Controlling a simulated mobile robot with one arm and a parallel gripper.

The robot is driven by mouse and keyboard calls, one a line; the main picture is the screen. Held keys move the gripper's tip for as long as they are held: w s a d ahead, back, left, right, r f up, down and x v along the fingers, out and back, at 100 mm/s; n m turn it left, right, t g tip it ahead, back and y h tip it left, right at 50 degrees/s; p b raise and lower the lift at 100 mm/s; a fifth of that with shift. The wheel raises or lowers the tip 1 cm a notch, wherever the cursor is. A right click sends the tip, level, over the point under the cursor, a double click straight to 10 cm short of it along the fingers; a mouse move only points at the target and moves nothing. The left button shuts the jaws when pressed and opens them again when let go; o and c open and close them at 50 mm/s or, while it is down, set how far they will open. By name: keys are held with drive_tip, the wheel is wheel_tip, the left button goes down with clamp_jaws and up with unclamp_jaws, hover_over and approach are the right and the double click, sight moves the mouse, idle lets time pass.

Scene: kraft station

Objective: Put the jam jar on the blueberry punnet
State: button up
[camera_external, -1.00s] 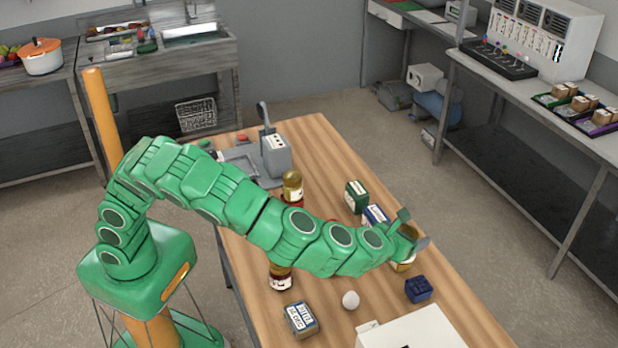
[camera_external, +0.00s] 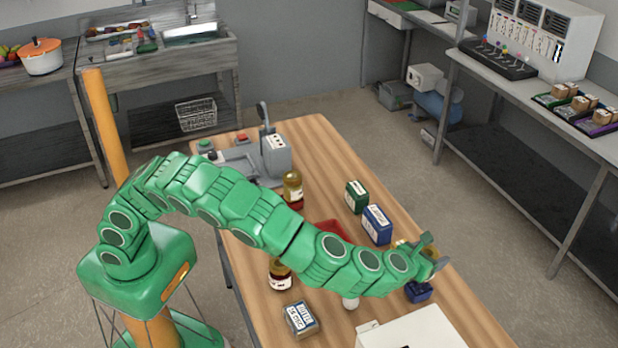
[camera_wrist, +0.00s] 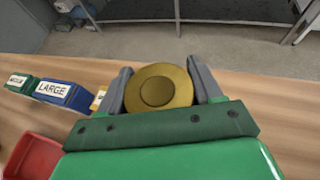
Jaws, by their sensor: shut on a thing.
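My gripper (camera_external: 438,262) is shut on a jar with a round gold lid, taken as the jam jar (camera_wrist: 158,86); the wrist view shows the lid between the two grey fingers. The jar's body is hidden there, and my gripper hides most of it in the external view. The blueberry punnet (camera_external: 419,293), a small dark blue block-like thing, sits on the table just below my gripper in the external view, partly covered by my wrist. It does not show in the wrist view. I cannot tell the jar's height above it.
A blue box (camera_external: 377,225), a green box (camera_external: 356,197) and a yellow thing (camera_wrist: 99,97) stand near my wrist.

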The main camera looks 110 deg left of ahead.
wheel_tip(320, 180, down, 3)
drive_tip(key=shift+w+f, duration=0.1)
drive_tip(key=shift+f, duration=0.1)
drive_tip(key=o, duration=1.3)
drive_tip(key=shift+o, duration=0.2)
drive_tip(key=shift+r, duration=0.1)
drive_tip(key=shift+d+r, duration=0.1)
drive_tip(key=shift+d, duration=0.15)
drive_tip(key=v, duration=1.1)
drive_tip(key=shift+s, duration=0.25)
